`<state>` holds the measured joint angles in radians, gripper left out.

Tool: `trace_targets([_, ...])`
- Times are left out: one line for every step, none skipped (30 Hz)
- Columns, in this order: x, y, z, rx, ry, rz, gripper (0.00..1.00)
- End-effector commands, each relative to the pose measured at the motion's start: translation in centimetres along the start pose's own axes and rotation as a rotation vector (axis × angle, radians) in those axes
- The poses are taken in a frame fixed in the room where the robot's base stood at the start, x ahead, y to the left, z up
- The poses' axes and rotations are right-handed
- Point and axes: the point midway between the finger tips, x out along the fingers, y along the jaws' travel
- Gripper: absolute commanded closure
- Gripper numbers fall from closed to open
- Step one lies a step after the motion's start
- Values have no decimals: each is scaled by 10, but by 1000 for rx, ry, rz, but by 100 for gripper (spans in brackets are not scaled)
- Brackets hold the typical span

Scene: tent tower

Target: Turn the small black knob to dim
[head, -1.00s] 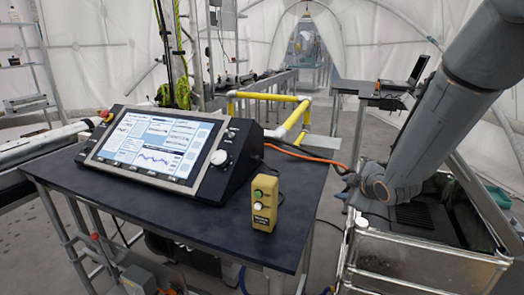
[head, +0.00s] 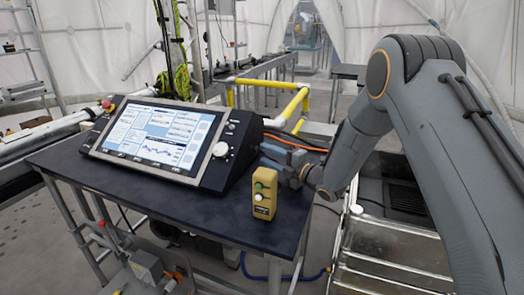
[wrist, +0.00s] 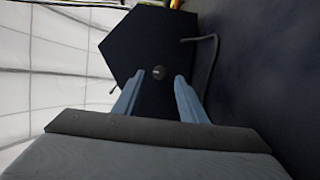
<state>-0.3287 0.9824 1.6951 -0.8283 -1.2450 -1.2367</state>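The control console (head: 155,140) stands on the dark table, its lit screen facing left and front. In the wrist view its dark five-sided end panel (wrist: 135,45) fills the upper middle, and a small round black knob (wrist: 158,72) with a light mark sits on it. My gripper (wrist: 158,80) is open, its two blue fingers apart and pointing at the panel. The knob shows between the fingertips, with nothing held. In the head view my gripper (head: 270,151) is just right of the console, and the knob is hidden there.
A large white dial (head: 220,150) is on the console front. A yellow button box (head: 264,195) stands on the table (head: 150,205), in front of my gripper. A grey cable (wrist: 213,55) curves beside the panel. Yellow rails (head: 290,108) and an orange hose are behind.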

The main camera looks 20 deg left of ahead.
Motion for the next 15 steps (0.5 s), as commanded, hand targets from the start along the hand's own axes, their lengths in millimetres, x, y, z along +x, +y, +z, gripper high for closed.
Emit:
trace_targets([7, 2, -2, 0, 2, 0, 62])
trace_targets([11, 2, -1, 0, 1, 1, 62])
trace_targets([16, 1, -1, 1, 1, 0, 62])
trace_targets([19, 1, -1, 1, 1, 0, 62])
trace_targets([22, 1, 0, 1, 1, 0, 62])
trace_targets([25, 1, -1, 1, 0, -1, 62])
trace_targets([27, 1, 0, 2, 0, 0, 62])
trace_targets([28, 1, 0, 2, 0, 0, 62])
trace_targets([30, 0, 0, 2, -1, 0, 62])
trace_targets([30, 0, 0, 2, -1, 0, 62])
trace_targets([31, 0, 0, 2, -1, 0, 62])
trace_targets([31, 0, 0, 2, -1, 0, 62])
trace_targets([31, 0, 0, 2, -1, 0, 62])
trace_targets([31, 0, 0, 2, -1, 0, 62])
trace_targets([31, 0, 0, 2, -1, 0, 62])
